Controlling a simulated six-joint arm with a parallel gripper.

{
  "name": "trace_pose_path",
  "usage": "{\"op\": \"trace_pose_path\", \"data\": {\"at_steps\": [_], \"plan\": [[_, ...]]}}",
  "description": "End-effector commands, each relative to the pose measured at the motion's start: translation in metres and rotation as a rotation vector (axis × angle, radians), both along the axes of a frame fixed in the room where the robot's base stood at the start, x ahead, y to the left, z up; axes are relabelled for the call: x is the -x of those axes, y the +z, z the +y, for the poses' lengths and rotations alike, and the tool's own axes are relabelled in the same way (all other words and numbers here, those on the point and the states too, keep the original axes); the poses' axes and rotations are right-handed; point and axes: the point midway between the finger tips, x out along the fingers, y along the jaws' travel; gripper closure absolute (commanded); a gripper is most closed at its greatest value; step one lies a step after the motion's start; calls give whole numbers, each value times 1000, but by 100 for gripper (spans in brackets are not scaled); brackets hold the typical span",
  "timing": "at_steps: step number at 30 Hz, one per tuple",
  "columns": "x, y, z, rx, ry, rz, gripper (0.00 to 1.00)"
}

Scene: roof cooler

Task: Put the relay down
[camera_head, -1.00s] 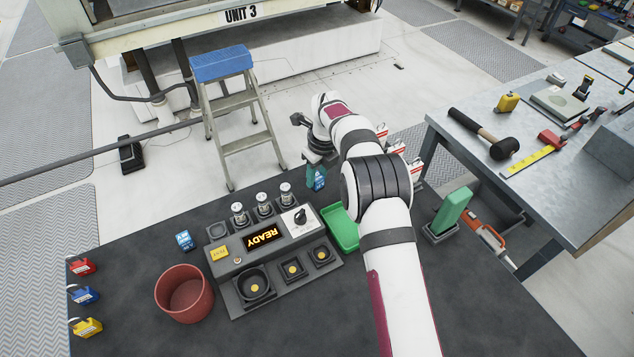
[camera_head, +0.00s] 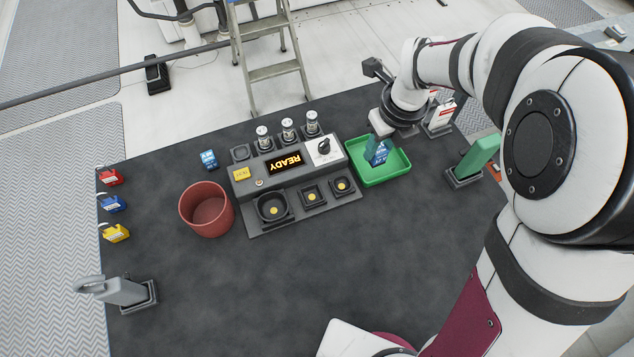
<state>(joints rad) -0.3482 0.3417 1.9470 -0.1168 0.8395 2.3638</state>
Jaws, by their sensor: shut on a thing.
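My gripper (camera_head: 380,140) points down over the green tray (camera_head: 405,163) at the right of the dark mat. It is shut on a blue relay (camera_head: 378,155) with pale lettering. The relay shows upright within the tray's outline; I cannot tell whether it touches the tray floor. The fingers partly hide its top. A similar blue piece (camera_head: 208,159) stands on the mat left of the console.
The console (camera_head: 300,190) with a READY display and several small cylinders along its back stands just left of the tray. A red-brown bin (camera_head: 207,210) and coloured padlocks (camera_head: 112,203) are further left. Red-and-white items (camera_head: 440,115) stand behind right.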

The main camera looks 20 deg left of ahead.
Motion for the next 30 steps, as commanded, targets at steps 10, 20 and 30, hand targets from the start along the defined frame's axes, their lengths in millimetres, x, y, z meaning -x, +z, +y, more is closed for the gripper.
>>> {"op": "trace_pose_path", "data": {"at_steps": [10, 20, 30], "plan": [[61, -28, 31, 0, -40, 4, 100], [73, -74, 104, -1, -46, 3, 100], [73, -114, 106, -4, -48, 2, 100]]}}
